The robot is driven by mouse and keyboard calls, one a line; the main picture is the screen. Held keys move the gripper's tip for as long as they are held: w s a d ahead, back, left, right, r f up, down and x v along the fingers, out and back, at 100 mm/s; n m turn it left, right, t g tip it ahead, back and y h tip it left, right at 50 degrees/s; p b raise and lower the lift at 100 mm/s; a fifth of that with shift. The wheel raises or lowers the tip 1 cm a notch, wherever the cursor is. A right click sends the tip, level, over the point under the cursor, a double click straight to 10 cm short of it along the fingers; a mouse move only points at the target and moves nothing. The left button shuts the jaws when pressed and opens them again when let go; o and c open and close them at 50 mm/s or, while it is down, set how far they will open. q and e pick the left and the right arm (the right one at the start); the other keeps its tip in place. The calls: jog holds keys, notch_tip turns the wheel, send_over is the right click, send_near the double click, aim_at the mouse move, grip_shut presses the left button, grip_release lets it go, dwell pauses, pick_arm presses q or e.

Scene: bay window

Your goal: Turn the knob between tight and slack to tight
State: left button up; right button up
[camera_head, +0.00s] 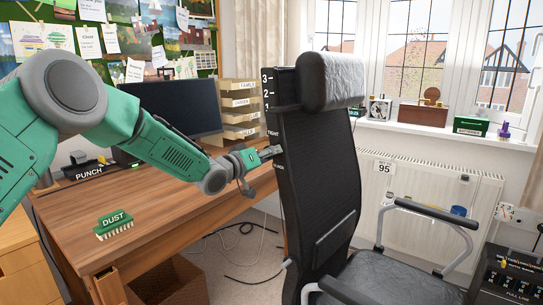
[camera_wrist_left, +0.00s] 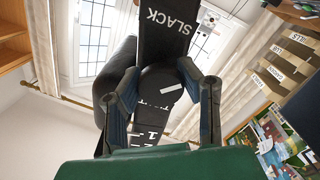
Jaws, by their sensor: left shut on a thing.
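A black office chair (camera_head: 320,170) stands with the side of its back toward my left gripper (camera_head: 266,154). TIGHT (camera_head: 273,132) is printed above the gripper and SLACK below it. In the left wrist view, a round black knob (camera_wrist_left: 160,78) with a short white mark lies between the two fingers of my left gripper (camera_wrist_left: 160,92). The fingers are shut on the knob, one on each side. The SLACK label (camera_wrist_left: 168,21) shows at the top and TIGHT, partly hidden, below the knob. In the head view the fingertips hide the knob. My right gripper is not in view.
A wooden desk (camera_head: 180,190) with a monitor (camera_head: 172,108), a DUST brush (camera_head: 113,224) and a PUNCH (camera_head: 84,168) lies below my left arm. The chair's armrest (camera_head: 430,212) juts out at the right, before a radiator (camera_head: 420,185). Cables lie on the floor.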

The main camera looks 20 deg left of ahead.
pick_arm(q)
jog(key=o, duration=1.3)
jog(key=shift+a, duration=0.1)
jog(key=shift+c, duration=0.2)
jog(key=shift+s+a, duration=0.1)
jog(key=shift+a, duration=0.1)
jog(key=v, duration=1.2)
jog(key=shift+f, duration=0.15)
